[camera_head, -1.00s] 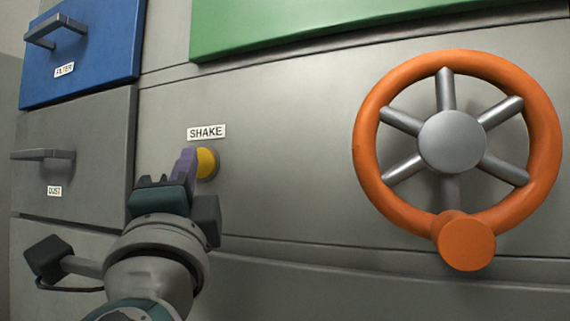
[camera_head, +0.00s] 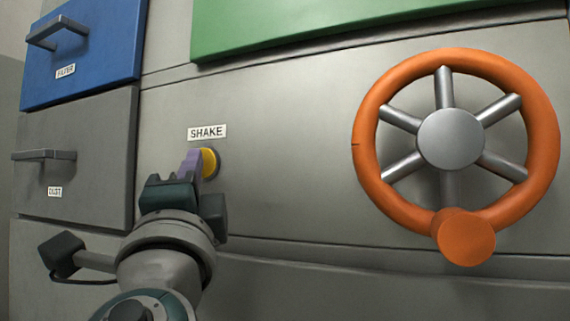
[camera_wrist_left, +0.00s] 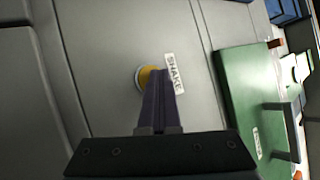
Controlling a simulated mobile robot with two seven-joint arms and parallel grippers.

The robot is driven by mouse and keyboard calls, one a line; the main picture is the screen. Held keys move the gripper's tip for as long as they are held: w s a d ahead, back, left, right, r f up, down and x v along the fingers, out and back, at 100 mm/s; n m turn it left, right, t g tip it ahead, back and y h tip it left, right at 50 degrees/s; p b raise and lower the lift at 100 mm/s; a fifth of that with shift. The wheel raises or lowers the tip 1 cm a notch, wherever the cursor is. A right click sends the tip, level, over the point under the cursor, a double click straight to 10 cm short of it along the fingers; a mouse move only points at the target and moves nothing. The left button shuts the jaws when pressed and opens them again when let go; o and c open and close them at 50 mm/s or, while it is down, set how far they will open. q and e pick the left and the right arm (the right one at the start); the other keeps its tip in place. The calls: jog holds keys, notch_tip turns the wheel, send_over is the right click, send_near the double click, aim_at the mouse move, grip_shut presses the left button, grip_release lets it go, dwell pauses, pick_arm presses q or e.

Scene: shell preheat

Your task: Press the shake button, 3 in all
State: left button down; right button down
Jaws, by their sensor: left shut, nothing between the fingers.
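The yellow shake button (camera_head: 209,163) sits in a grey ring on the grey panel, under the SHAKE label (camera_head: 207,132). My left gripper (camera_head: 191,162) is shut and empty, its purple fingertips in front of the button's left side. In the left wrist view the shut fingers (camera_wrist_left: 161,100) overlap the button (camera_wrist_left: 148,78) and hide part of it. I cannot tell whether the tips touch it. My right gripper is not in view.
An orange handwheel (camera_head: 371,100) with a protruding knob (camera_head: 466,238) is mounted to the right. A blue FILTER door (camera_head: 100,50) and a grey DUST door (camera_head: 95,120), both with handles, are at the left. A green panel (camera_head: 300,25) is above. The panel between button and wheel is clear.

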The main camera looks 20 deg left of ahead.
pick_arm(q)
jog(key=shift+s, duration=0.8)
jog(key=s, duration=0.5)
jog(key=shift+a, duration=0.25)
dwell(2.5)
jog(key=s+n, duration=0.1)
jog(key=n, duration=0.4)
jog(key=s+n+t, duration=0.1)
jog(key=n, duration=0.4)
jog(key=s+a+n+h+p, duration=0.1)
jog(key=n, duration=0.5)
jog(key=shift+s+f, duration=0.15)
jog(key=shift+s, duration=0.25)
